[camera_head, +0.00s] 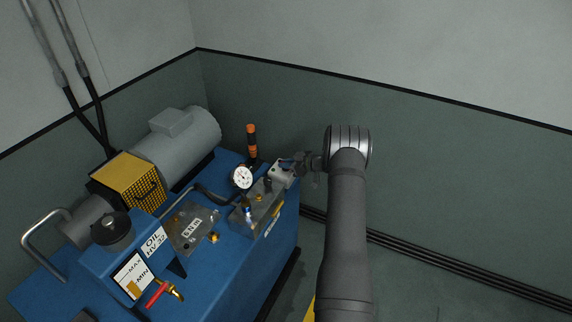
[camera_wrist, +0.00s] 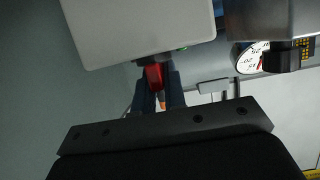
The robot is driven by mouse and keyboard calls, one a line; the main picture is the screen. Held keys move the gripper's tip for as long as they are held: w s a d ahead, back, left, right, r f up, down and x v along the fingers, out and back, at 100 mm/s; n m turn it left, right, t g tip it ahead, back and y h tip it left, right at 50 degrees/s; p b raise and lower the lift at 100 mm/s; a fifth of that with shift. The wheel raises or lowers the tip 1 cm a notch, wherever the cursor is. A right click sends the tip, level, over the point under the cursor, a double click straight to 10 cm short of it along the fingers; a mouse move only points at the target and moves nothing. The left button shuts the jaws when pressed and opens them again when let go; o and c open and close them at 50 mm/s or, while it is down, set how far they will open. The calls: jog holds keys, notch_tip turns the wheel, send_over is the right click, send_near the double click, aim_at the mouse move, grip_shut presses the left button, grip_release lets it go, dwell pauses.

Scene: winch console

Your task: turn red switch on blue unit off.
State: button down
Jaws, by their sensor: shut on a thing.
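The blue unit (camera_head: 225,285) fills the lower left of the head view. A small light grey box (camera_head: 280,174) stands at its right end and also fills the upper left of the wrist view (camera_wrist: 140,28). The red switch (camera_wrist: 154,76) sticks out of the box's lower edge in the wrist view. My gripper (camera_wrist: 160,88) is shut on the red switch, with one dark finger on each side. In the head view my gripper (camera_head: 301,163) is at the box's right side; the switch is hidden there, and I cannot tell its setting.
A round gauge (camera_head: 242,177) and an orange-topped black handle (camera_head: 252,140) stand close to the box. A grey metal block (camera_head: 258,210) with fittings is in front. A motor (camera_head: 180,140) and a red-handled valve (camera_head: 157,295) are farther left. The floor right of the unit is free.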

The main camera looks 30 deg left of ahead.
jog(key=c, duration=1.5)
grip_release()
jog(key=shift+d, duration=0.1)
jog(key=v, duration=1.7)
jog(key=shift+d, duration=0.15)
jog(key=x, duration=1.7)
jog(key=shift+a, duration=0.3)
